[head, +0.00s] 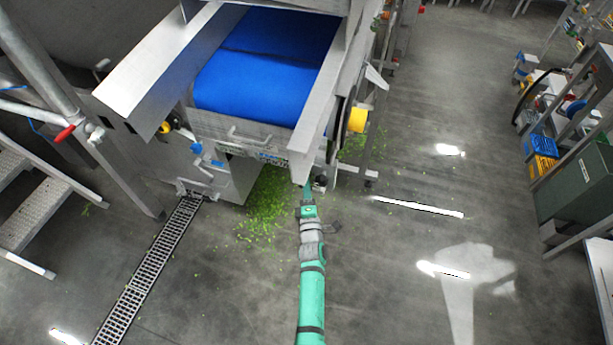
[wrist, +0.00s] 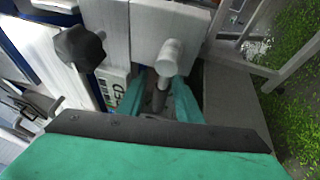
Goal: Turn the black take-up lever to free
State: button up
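In the wrist view my gripper (wrist: 160,92) has its two green fingers apart. In the head view my gripper (head: 308,188) is at the lower front right corner of the conveyor, and the lever is too small to make out there.
A black lobed knob (wrist: 80,45) sits left of the fingers. The conveyor's blue belt (head: 265,65) lies above and behind my gripper. Green scraps (head: 262,212) litter the floor. A drain grate (head: 150,270) runs at the left; the floor to the right is open.

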jog(key=shift+w+a+r, duration=0.1)
jog(key=shift+w+a, duration=0.15)
jog(key=shift+w, duration=0.3)
jog(key=c, duration=0.8)
jog(key=shift+d, duration=0.1)
grip_shut()
